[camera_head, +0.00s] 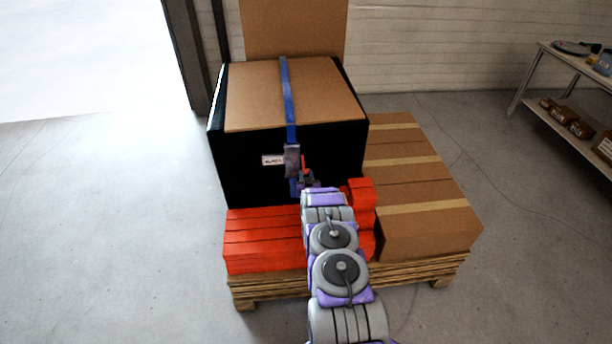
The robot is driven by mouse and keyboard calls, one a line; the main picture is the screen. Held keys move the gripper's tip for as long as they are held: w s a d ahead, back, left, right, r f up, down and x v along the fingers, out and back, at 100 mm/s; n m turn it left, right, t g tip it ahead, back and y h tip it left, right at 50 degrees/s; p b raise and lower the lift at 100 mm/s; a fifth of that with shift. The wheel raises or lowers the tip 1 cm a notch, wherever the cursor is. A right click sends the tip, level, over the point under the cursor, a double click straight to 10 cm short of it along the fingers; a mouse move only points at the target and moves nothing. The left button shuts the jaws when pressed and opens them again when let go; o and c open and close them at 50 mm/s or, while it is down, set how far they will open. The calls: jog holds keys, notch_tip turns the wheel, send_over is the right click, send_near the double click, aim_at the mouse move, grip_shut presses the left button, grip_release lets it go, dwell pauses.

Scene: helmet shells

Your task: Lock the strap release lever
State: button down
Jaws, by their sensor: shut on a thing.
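A blue strap (289,100) runs over the top of a black-sided box (240,160) with a cardboard top and down its front face. A dark ratchet buckle (292,160) sits on the strap at the front of the box. A small red part (303,165), which looks like the release lever, shows just right of the buckle. My gripper (304,179) is at the buckle's lower right, shut on what appears to be this lever. The fingertips are small and partly hidden by my arm, so the exact contact is unclear.
Red boxes (262,240) lie in front of the black box on a wooden pallet (290,291). Taped cardboard boxes (425,205) stand at right. A shelf (565,115) with goods is at the far right. The concrete floor left and front is clear.

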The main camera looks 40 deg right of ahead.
aim_at(306, 172)
jog(key=r+g+p, duration=0.1)
jog(key=r+g+y+p, duration=0.1)
jog(key=r+g+p, duration=0.1)
jog(key=shift+s+a+y, duration=0.25)
jog(key=shift+s+y, duration=0.05)
jog(key=shift+s, duration=0.05)
jog(key=shift+s+r+g+y+p, duration=0.1)
jog(key=shift+r+g+y+p, duration=0.35)
jog(key=shift+g, duration=0.35)
jog(key=shift+r+g+y+p, duration=0.4)
jog(key=shift+r+g+y, duration=0.05)
jog(key=shift+g, duration=0.35)
jog(key=shift+r, duration=0.15)
jog(key=c, duration=0.8)
grip_release()
jog(key=shift+c, duration=0.2)
jog(key=p+v, duration=0.2)
jog(key=v, duration=1.5)
jog(key=shift+d+p, duration=0.15)
jog(key=shift+p, duration=0.2)
